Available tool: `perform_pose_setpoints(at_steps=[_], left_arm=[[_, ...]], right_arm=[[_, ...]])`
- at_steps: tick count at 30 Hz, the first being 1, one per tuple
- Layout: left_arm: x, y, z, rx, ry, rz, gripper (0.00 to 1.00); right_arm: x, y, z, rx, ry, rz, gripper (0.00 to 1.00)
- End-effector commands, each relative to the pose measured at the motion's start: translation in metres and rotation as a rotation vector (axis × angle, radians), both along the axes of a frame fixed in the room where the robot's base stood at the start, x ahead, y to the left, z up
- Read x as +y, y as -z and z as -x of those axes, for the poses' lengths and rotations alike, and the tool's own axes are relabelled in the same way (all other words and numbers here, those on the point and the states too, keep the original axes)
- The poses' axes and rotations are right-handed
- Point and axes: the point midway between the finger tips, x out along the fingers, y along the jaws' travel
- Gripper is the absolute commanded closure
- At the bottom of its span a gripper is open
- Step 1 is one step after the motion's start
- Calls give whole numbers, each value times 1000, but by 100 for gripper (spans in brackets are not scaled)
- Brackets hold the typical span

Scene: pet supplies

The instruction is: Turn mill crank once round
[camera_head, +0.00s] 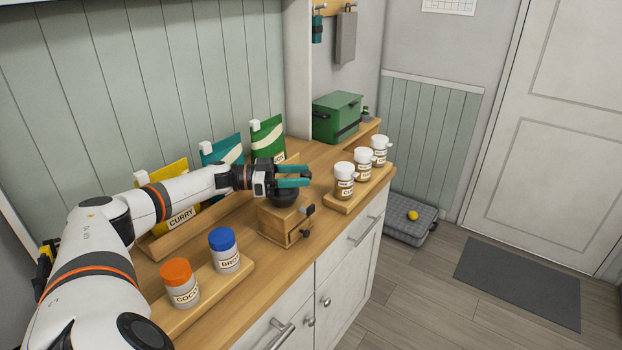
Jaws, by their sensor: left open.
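The mill (277,222) is a small wooden box with a dark bowl-like top, standing on the wooden counter (322,178). A dark piece (307,210) sticks out at its upper right and a dark knob (306,234) sits lower on its front. I cannot tell which dark part belongs to the crank; some of the mill's top is hidden by my gripper. My left gripper (304,176) has teal fingers, is open, and hovers directly over the mill's top in the picture. Whether it touches anything is unclear. My right gripper is out of view.
Two labelled jars with orange (177,272) and blue (222,239) lids stand left of the mill. White-lidded jars (344,180) stand on a board to its right. Bags, one green (268,139), line the back rack. A green box (337,117) is farther back.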

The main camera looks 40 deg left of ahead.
Motion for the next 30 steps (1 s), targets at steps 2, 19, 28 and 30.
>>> perform_pose_setpoints(at_steps=[2, 19, 28, 30], left_arm=[[14, 5, 15, 6, -2, -4, 52], [54, 0, 58, 1, 0, 1, 52], [54, 0, 58, 1, 0, 1, 52], [54, 0, 58, 1, 0, 1, 52]], right_arm=[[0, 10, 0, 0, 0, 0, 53], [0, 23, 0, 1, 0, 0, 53], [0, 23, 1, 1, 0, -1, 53], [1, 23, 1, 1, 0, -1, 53]])
